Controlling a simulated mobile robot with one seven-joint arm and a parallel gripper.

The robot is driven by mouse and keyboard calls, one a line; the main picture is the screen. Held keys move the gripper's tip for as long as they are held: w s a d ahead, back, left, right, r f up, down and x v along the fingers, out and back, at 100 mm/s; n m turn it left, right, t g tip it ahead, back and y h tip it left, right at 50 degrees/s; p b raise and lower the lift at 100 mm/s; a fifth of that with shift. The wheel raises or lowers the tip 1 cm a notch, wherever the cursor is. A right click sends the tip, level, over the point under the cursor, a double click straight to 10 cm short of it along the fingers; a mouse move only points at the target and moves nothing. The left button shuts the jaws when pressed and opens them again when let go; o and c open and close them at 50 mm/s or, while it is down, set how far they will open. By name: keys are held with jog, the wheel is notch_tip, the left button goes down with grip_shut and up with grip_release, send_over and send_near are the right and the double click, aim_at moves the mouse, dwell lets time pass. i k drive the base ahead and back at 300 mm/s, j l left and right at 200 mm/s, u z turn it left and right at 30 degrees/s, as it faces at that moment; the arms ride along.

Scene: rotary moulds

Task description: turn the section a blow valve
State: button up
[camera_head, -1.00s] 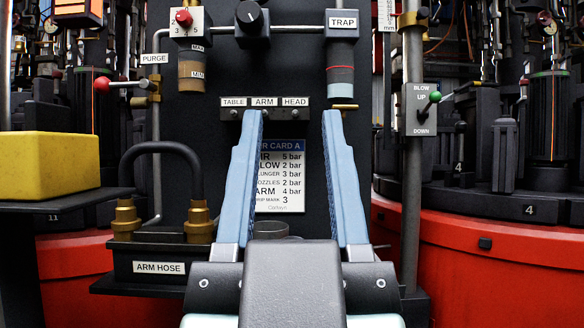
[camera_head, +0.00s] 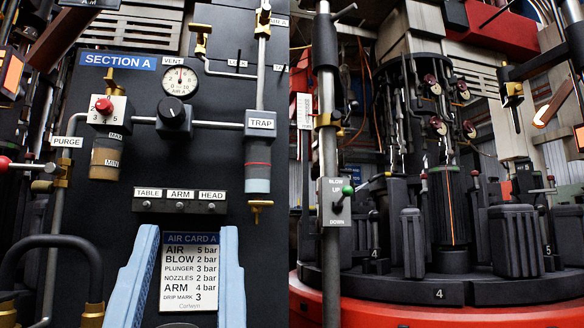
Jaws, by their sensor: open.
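The section A blow valve is a small grey plate (camera_head: 337,212) marked BLOW, UP and DOWN, fixed on a vertical pole right of the SECTION A panel. Its lever ends in a green ball (camera_head: 347,190) that points to the right, near the UP mark. My gripper (camera_head: 187,231) shows at the bottom left as two pale blue fingers, apart and empty, on either side of the air card (camera_head: 190,272). The gripper appears lower and to the left of the valve in the picture and is clear of it. Its base is out of frame.
The black SECTION A panel (camera_head: 118,62) carries a gauge (camera_head: 180,80), a black knob (camera_head: 174,116), a red-topped regulator (camera_head: 106,108) and a trap (camera_head: 258,150). A black hose (camera_head: 52,242) loops at lower left. The red-based mould carousel (camera_head: 450,308) stands at right behind the pole.

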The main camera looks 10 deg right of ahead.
aim_at(429, 80)
jog(key=z, duration=1.2)
